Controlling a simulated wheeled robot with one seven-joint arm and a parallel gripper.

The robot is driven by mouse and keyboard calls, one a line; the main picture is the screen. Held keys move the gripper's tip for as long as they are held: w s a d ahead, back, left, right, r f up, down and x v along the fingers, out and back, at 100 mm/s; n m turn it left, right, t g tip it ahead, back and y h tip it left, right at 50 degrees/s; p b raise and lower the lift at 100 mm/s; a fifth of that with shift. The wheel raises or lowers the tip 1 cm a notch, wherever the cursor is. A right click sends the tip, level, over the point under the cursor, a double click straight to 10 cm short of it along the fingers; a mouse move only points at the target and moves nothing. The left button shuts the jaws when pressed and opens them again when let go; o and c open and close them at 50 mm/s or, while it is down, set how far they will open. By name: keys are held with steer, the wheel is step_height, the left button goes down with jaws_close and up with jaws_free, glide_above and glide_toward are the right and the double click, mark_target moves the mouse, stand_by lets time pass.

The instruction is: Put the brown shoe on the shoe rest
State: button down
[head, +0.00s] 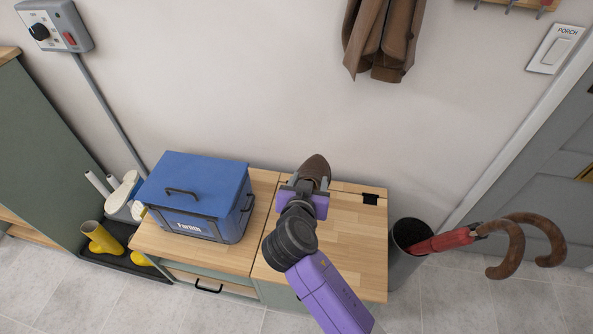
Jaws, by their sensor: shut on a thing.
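The brown shoe (316,168) is in the head view, near the middle, over the back part of a low wooden bench. My gripper (308,186) is shut on the shoe, and its purple body hides part of it. I cannot tell whether the shoe touches the bench top or hangs above it. Nothing in this view is clearly marked as the shoe rest. The bench top (345,235) is light wood, with a seam between its left and right parts and a black fitting at the right back.
A blue lidded box (198,186) stands on the bench's left part. Yellow boots (100,238) stand on a dark tray at left. A grey bin (406,262) with a red umbrella (445,241) stands at right. A brown coat (383,38) hangs on the wall above.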

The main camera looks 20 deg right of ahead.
steer(key=shift+r, duration=0.3)
